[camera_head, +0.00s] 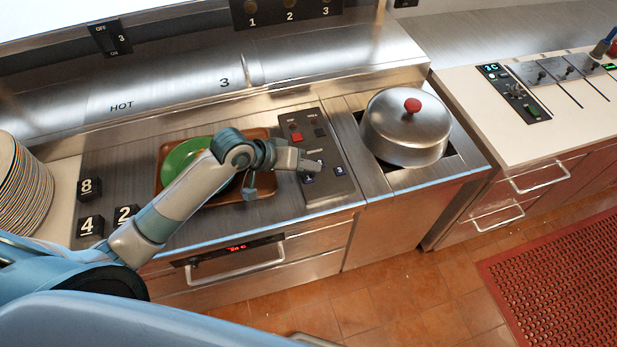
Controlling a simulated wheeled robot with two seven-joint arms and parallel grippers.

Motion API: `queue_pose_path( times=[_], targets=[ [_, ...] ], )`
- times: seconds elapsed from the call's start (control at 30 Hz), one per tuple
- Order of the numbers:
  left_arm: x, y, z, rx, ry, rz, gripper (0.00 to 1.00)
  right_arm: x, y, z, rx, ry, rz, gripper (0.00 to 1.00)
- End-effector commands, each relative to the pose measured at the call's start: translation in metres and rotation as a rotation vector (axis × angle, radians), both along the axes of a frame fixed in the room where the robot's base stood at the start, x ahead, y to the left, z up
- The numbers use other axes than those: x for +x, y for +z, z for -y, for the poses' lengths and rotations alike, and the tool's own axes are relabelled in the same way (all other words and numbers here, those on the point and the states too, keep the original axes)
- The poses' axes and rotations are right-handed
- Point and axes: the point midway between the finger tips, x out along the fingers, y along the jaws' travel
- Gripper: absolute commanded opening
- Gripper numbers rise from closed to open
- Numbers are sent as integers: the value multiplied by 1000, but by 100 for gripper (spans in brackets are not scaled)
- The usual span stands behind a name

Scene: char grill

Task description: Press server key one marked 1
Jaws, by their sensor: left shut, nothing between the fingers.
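My left gripper (316,165) is shut and empty. Its tip is over the dark control panel (326,192) on the counter, close to its small keys. One key marked 3 (339,171) shows just right of the tip. Another small key (308,180) shows just below the tip, its mark too small to read surely. Any key under the fingers is hidden, and I cannot tell whether the tip touches the panel. A separate dark plate (270,21) at the top back bears the marks 1, 2 and 3. My right gripper is not in view.
A brown tray (262,133) with a green plate (181,157) lies under my left forearm. A steel dome lid (405,128) with a red knob stands right of the panel. Black number blocks (90,226) and stacked plates (22,190) are at left.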

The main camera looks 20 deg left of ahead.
Motion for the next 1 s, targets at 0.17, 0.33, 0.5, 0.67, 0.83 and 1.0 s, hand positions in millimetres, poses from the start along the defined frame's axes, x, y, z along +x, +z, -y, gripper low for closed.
queue_pose_path(
  times=[0.17, 0.33, 0.5, 0.67, 0.83, 1.0],
  targets=[
    [0, -14, 0, 0, 1, -2, 0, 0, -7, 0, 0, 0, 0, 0],
    [0, -18, 0, 0, 0, 0, 0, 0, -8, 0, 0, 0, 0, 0],
    [0, -17, 0, 0, 0, 0, 0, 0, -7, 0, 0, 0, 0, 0],
    [0, -17, 0, 0, 0, 0, 0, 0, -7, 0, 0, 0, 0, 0],
    [0, -17, 0, 0, 0, 0, 0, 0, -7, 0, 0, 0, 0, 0],
    [0, -17, 0, 0, 0, 0, 0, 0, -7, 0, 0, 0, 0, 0]
  ],
)
